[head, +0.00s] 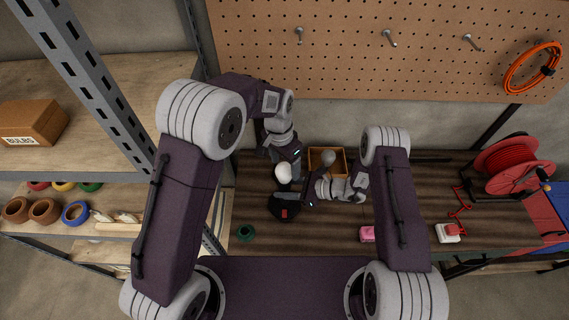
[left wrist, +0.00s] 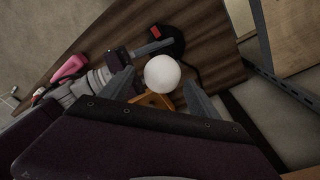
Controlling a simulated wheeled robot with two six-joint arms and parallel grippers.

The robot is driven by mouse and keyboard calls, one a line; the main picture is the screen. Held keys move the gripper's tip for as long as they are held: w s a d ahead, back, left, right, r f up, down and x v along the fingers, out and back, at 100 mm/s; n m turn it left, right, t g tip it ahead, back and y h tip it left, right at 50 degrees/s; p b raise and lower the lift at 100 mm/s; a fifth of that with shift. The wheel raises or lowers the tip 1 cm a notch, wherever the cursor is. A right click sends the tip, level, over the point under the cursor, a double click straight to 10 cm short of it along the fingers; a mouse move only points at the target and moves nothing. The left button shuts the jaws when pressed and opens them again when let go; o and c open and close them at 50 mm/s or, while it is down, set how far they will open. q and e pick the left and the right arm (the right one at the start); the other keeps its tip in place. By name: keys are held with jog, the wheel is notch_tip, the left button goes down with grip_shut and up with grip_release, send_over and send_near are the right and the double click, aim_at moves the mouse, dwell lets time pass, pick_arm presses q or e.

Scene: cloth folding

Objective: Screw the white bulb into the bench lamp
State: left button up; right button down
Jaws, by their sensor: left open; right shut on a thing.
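The white bulb (head: 283,173) stands above the black bench lamp (head: 283,207), which has a red switch on its base. In the left wrist view the bulb (left wrist: 162,73) sits between the fingers of my left gripper (left wrist: 160,84), with the lamp base (left wrist: 172,40) beyond it. My left gripper (head: 286,161) is open around the bulb. I cannot tell how deep the bulb sits in the lamp. My right gripper (head: 309,201) is shut on the bench lamp at its right side; the exact contact is hard to see.
A wooden tray (head: 343,163) behind my right wrist holds a greyish bulb (head: 328,158). Shelving stands at left, a pegboard behind.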

pick_arm(q)
jog(key=n, duration=0.9)
jog(key=shift+y, duration=0.3)
jog(key=n, duration=0.9)
jog(key=shift+f, duration=0.1)
jog(key=shift+f, duration=4)
